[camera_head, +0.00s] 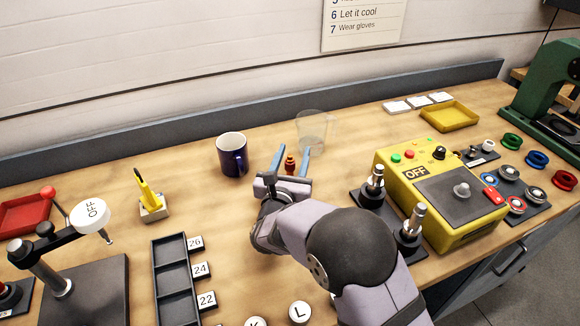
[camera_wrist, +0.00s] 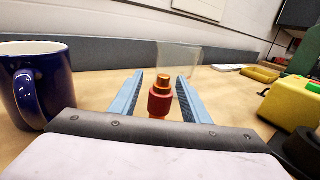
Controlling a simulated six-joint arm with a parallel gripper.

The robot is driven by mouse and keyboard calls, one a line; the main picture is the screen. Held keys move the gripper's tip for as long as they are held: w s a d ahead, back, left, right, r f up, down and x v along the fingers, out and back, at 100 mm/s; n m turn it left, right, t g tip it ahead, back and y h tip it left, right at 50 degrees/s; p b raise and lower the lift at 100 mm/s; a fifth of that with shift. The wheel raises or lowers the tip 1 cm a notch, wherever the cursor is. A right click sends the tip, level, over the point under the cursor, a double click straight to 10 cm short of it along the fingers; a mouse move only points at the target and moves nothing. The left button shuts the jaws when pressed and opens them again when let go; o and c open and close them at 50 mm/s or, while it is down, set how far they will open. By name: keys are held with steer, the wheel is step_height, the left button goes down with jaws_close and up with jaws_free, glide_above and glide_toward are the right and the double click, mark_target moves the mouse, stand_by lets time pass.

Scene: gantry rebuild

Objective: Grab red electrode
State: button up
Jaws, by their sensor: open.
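The red electrode (camera_head: 290,164) is a small red cylinder with a copper-coloured top. It stands upright on the wooden bench. It also shows in the wrist view (camera_wrist: 159,100). My gripper (camera_head: 291,152) is open, with its two blue fingers on either side of the electrode. In the wrist view the gripper (camera_wrist: 160,88) has the electrode between its fingers, with a gap visible on each side.
A dark blue mug (camera_head: 232,155) stands to the left of my gripper, and a clear glass (camera_head: 312,128) stands just behind it. A yellow control box (camera_head: 440,190) marked OFF is to the right. A black compartment tray (camera_head: 174,278) lies at front left.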

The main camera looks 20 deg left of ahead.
jaws_close()
steer(key=shift+r, duration=0.1)
